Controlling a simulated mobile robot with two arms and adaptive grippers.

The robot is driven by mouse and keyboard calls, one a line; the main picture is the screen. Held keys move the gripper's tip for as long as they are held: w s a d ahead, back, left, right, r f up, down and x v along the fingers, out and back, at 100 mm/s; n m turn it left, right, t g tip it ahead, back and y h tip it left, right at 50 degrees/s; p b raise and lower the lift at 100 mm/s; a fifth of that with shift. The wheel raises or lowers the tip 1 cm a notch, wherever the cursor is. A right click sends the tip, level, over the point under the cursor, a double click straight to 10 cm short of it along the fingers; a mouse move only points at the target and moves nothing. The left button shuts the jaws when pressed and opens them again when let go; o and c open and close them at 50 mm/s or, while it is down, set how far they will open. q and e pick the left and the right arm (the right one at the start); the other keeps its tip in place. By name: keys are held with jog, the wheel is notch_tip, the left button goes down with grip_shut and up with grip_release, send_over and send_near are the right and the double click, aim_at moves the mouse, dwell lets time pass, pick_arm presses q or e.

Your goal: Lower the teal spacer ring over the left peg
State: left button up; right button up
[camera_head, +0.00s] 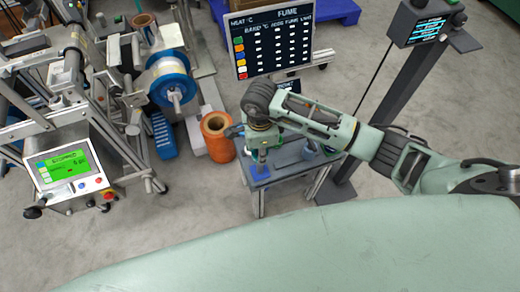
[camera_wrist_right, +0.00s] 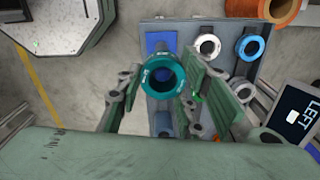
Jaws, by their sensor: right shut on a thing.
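The teal spacer ring (camera_wrist_right: 150,87) is in the right wrist view, held between the two fingers of my right gripper (camera_wrist_right: 160,82). The ring's hole faces the camera. A blue square (camera_wrist_right: 160,40) on the grey table lies partly behind the ring. In the head view my right gripper (camera_head: 258,138) is over the near left part of the small table, above a blue square base (camera_head: 260,173) with an upright post. I cannot tell whether the ring is around the post or above it. My left gripper is out of view.
A white ring (camera_wrist_right: 208,46) and a blue ring (camera_wrist_right: 250,46) sit on the grey table (camera_wrist_right: 185,28). A sign reading LEFT (camera_wrist_right: 302,115) is at the right. In the head view an orange spool (camera_head: 217,143) stands left of the table, near a blue-flanged reel (camera_head: 172,82).

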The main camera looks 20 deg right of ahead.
jog(key=shift+f, duration=0.25)
jog(key=shift+f+b, duration=0.75)
jog(key=shift+b, duration=0.1)
jog(key=shift+f, duration=0.2)
jog(key=shift+f+b, duration=0.75)
jog(key=shift+b, duration=0.1)
jog(key=shift+f+b, duration=0.45)
jog(key=shift+f, duration=0.05)
jog(key=o, duration=1.3)
